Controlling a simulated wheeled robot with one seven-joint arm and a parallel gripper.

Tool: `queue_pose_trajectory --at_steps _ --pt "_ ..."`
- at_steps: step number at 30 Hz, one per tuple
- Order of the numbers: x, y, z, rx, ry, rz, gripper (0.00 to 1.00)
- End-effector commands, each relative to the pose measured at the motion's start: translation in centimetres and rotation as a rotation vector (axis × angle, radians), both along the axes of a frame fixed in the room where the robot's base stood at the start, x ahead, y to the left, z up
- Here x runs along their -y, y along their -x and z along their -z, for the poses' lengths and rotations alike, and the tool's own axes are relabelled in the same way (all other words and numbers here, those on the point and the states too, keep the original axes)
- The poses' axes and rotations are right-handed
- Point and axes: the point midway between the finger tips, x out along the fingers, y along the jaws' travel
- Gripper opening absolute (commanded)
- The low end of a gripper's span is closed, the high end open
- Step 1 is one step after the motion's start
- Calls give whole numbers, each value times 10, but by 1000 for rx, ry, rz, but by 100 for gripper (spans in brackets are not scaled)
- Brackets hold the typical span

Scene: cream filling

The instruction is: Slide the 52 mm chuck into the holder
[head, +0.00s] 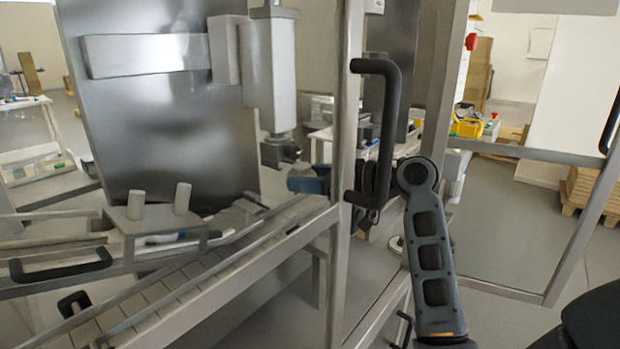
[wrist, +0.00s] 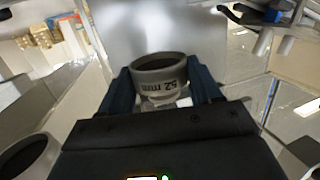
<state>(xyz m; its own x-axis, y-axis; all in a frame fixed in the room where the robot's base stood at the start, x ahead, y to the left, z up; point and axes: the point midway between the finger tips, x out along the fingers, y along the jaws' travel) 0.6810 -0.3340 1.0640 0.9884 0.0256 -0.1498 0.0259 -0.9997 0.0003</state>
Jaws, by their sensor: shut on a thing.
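The 52 mm chuck (wrist: 160,84) is a grey ring with its size printed on the side, dark inside. In the wrist view it sits between the two blue fingers of my gripper (wrist: 162,90), which are shut on it. In the head view my gripper (head: 307,181) shows as a blue finger just left of the door post, partly hidden by it. The grey block that looks like the holder (head: 281,152) hangs under the vertical filling head (head: 270,75). My gripper is close below and right of it. I cannot tell whether chuck and holder touch.
A frame post with a black door handle (head: 378,130) stands in front of my wrist. A conveyor (head: 170,290) runs below left, with a bracket carrying two short posts (head: 150,222). A large steel panel (head: 160,120) stands behind.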

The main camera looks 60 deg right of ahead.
Motion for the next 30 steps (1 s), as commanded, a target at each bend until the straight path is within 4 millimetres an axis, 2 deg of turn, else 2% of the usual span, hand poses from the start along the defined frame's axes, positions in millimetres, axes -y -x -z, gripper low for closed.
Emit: queue_pose_trajectory --at_steps 17,30 --pt "1 -3 -1 1 1 0 33" --pt "4 -15 0 1 1 0 33"
